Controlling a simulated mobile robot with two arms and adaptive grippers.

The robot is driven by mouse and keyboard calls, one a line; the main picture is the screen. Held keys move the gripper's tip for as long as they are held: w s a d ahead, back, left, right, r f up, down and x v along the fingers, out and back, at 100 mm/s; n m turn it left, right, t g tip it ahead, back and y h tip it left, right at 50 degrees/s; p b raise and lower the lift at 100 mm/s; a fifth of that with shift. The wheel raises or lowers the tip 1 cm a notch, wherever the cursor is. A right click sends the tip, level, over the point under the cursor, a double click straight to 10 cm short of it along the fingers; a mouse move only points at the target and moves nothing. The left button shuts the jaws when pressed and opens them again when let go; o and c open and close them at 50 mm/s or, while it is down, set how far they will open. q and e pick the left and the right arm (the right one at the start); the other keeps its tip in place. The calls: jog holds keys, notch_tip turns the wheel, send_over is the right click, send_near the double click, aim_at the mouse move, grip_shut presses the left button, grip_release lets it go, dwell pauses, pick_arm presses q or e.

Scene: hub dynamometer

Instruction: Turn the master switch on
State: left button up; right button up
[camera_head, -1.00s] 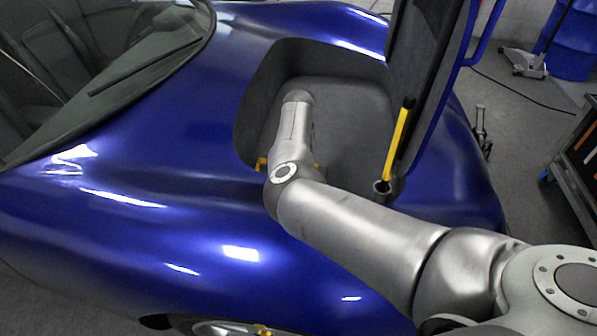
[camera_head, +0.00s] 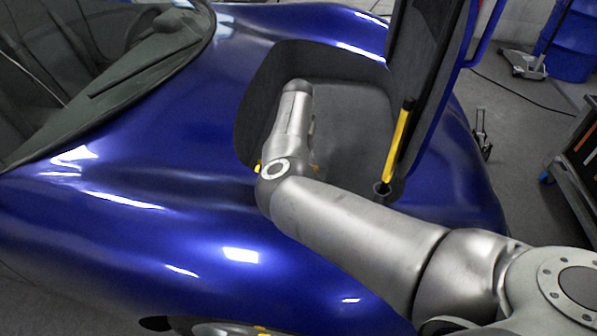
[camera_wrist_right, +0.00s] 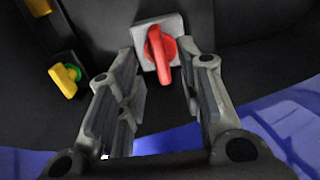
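The master switch (camera_wrist_right: 159,55) is a red rotary handle on a pale square plate (camera_wrist_right: 141,42), seen in the right wrist view on the dark compartment wall. Its handle points down, tilted slightly. My right gripper (camera_wrist_right: 160,82) is open, with one finger on each side of the handle's lower part. I see gaps between the fingers and the handle; no contact shows. In the head view my right arm (camera_head: 350,215) reaches into the open compartment (camera_head: 345,110) of the blue car, and the arm hides the switch and gripper. My left gripper is not in view.
A yellow and black strut (camera_head: 399,145) props the raised lid (camera_head: 425,60) right of my arm. Yellow knobs (camera_wrist_right: 64,80) sit left of the switch in the wrist view. The blue car body (camera_head: 130,210) surrounds the compartment. A tool cart (camera_head: 580,150) stands at the right.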

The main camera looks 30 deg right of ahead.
notch_tip(320, 180, up, 9)
jog(key=shift+f, duration=0.1)
dwell(0.5)
